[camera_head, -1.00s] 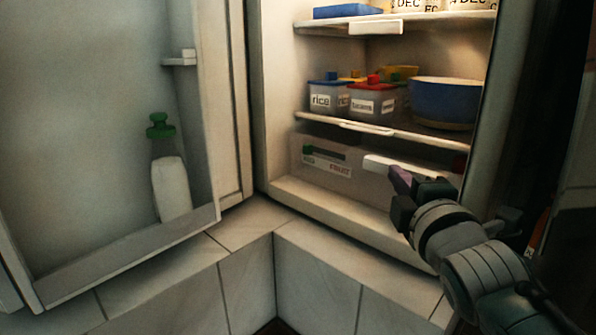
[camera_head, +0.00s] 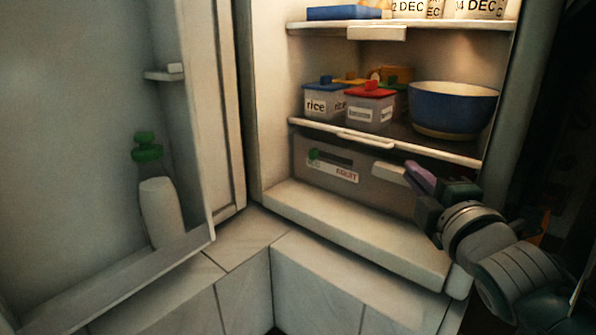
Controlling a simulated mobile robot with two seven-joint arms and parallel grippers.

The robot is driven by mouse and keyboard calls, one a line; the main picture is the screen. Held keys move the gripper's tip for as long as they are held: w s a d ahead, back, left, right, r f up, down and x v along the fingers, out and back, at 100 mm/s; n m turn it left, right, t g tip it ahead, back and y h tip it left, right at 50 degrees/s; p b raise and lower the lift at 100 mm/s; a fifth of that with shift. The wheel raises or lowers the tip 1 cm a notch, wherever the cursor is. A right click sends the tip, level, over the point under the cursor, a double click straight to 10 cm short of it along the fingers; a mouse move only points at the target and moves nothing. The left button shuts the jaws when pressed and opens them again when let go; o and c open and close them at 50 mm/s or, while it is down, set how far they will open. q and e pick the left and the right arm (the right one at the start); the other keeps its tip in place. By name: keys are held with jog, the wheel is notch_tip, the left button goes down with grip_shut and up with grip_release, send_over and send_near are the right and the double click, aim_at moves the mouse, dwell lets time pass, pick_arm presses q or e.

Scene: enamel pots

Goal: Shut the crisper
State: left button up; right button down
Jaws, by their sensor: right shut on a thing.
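The crisper (camera_head: 365,192) is a translucent grey drawer at the bottom of the open fridge. Its front bears a label and a green-ended dark slot at the left. It sits under the lowest shelf and looks about level with the fridge opening; I cannot tell if a small gap is left. A pale handle (camera_head: 391,174) stands out from its front. My right gripper (camera_head: 418,180) is at the right end of this handle, its jaws shut on it, partly hiding the drawer's right side. My left gripper is not in view.
The fridge door (camera_head: 90,110) stands open at the left, with a green-capped bottle (camera_head: 161,205) in its bin. The shelf (camera_head: 400,146) above holds labelled tubs (camera_head: 323,103) and a blue bowl (camera_head: 453,108). Tiled blocks with a light top (camera_head: 237,238) lie in front below.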

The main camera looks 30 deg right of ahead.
notch_tip(320, 180, up, 18)
jog(key=p, duration=1.2)
jog(key=shift+w, duration=0.15)
jog(key=shift+a+r, duration=0.1)
